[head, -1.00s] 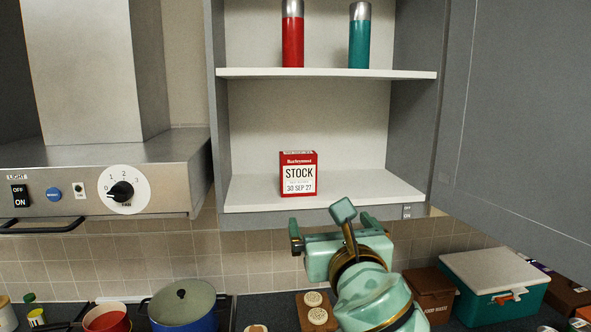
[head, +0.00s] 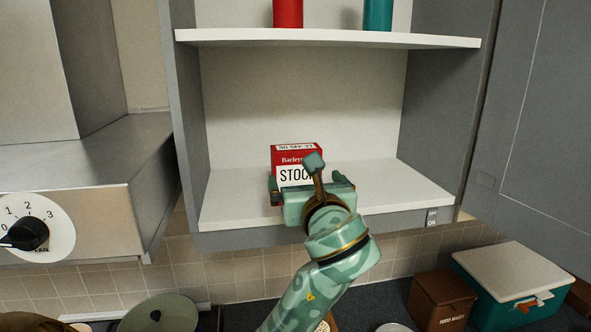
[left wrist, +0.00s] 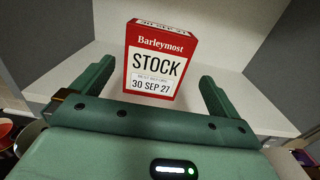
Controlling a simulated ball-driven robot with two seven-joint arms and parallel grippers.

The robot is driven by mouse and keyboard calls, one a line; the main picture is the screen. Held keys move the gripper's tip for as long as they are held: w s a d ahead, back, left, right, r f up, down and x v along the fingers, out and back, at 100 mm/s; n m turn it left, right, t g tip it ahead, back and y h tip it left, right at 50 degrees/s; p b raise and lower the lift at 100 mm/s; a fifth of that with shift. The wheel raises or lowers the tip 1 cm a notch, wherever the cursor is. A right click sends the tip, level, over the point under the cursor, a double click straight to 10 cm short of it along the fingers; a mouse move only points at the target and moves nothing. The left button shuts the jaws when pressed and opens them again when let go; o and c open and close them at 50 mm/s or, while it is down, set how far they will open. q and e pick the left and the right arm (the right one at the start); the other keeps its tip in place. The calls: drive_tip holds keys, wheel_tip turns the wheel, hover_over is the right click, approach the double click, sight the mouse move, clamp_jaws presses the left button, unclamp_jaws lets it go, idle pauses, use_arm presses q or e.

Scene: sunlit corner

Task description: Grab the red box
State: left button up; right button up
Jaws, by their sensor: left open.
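The red box (head: 288,156), with a white "STOCK" label, stands upright on the lower shelf of an open cabinet. In the left wrist view the red box (left wrist: 158,62) is at the upper middle, its labelled front facing me. My left gripper (head: 305,180) is in front of the box in the head view and hides its lower right part. In the left wrist view my left gripper (left wrist: 156,78) is open, one finger on each side of the box, with gaps showing. It is empty. My right gripper is not in view.
The lower shelf (head: 415,187) is otherwise bare. A red flask (head: 287,12) and a teal flask (head: 378,14) stand on the upper shelf (head: 330,39). The range hood (head: 100,165) is left, the open cabinet door (head: 535,130) right. A pot (head: 158,315) stands below.

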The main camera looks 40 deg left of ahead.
sight(299, 170)
use_arm(q)
drive_tip(key=x, duration=0.5)
drive_tip(key=shift+w+a+f+p, duration=0.1)
drive_tip(key=shift+a+p, duration=0.15)
drive_tip(key=shift+p, duration=0.05)
drive_tip(key=shift+w+a, duration=0.3)
drive_tip(key=shift+a, duration=0.05)
drive_tip(key=p+x, duration=0.1)
drive_tip(key=x, duration=0.3)
drive_tip(key=shift+s, duration=0.2)
drive_tip(key=shift+w+a+f, duration=0.1)
drive_tip(key=shift+w+a, duration=0.15)
drive_tip(key=shift+a, duration=0.15)
drive_tip(key=shift+d, duration=0.2)
drive_tip(key=c, duration=0.3)
drive_tip(key=shift+s, duration=0.1)
drive_tip(key=c, duration=0.5)
drive_tip(key=shift+c, duration=0.4)
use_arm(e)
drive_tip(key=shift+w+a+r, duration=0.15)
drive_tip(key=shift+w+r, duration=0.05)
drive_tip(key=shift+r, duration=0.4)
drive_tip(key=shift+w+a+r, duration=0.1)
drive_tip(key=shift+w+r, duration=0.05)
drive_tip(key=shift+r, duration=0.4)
